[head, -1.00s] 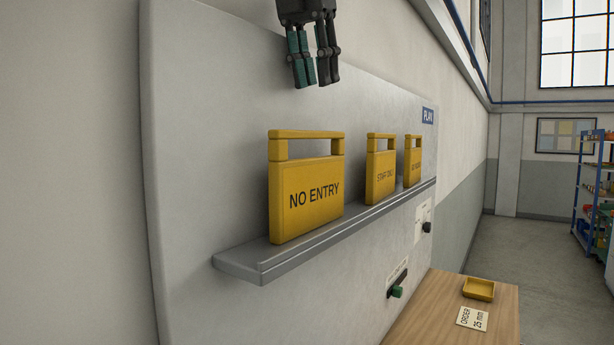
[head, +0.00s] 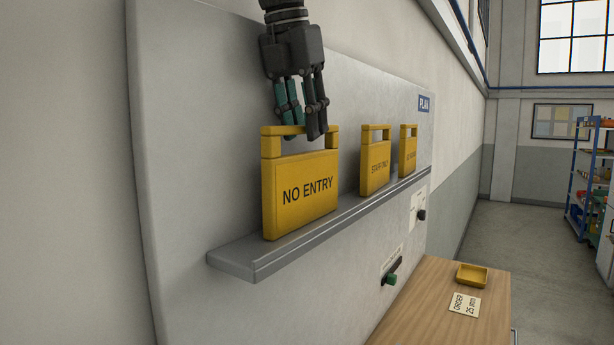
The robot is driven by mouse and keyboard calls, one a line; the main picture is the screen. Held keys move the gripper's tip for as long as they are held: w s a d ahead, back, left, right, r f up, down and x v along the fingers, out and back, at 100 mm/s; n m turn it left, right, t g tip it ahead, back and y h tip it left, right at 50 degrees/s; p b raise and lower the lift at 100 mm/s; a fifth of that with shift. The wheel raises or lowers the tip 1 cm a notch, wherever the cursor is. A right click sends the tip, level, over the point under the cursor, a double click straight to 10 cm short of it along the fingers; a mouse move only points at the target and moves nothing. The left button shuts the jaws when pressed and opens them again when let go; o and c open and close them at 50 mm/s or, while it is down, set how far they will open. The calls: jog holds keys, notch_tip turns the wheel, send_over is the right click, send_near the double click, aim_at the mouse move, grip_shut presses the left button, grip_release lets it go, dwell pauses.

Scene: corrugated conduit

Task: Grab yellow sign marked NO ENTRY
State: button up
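The yellow NO ENTRY sign (head: 300,192) stands upright on the grey wall shelf, nearest of the signs in the head view. It has a block-shaped body with black lettering and a handle bar across the top. My gripper (head: 302,128) points down from above at this handle. Its dark finger overlaps the front of the bar, and the teal-faced finger goes down behind it, so the bar appears to lie between them. A gap shows between the fingers, and they look open. Contact with the bar cannot be made out. The sign rests on the shelf (head: 240,260).
Two similar yellow signs stand farther along the shelf: STAFF ONLY (head: 375,170) and another (head: 408,157). The grey panel (head: 185,130) rises close behind. Below right is a wooden table (head: 425,315) with a yellow tray (head: 472,270) and an order card (head: 465,304).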

aim_at(309, 152)
jog(key=shift+p+x, duration=0.75)
jog(key=shift+x, duration=1.85)
jog(key=shift+c, duration=0.4)
grip_shut()
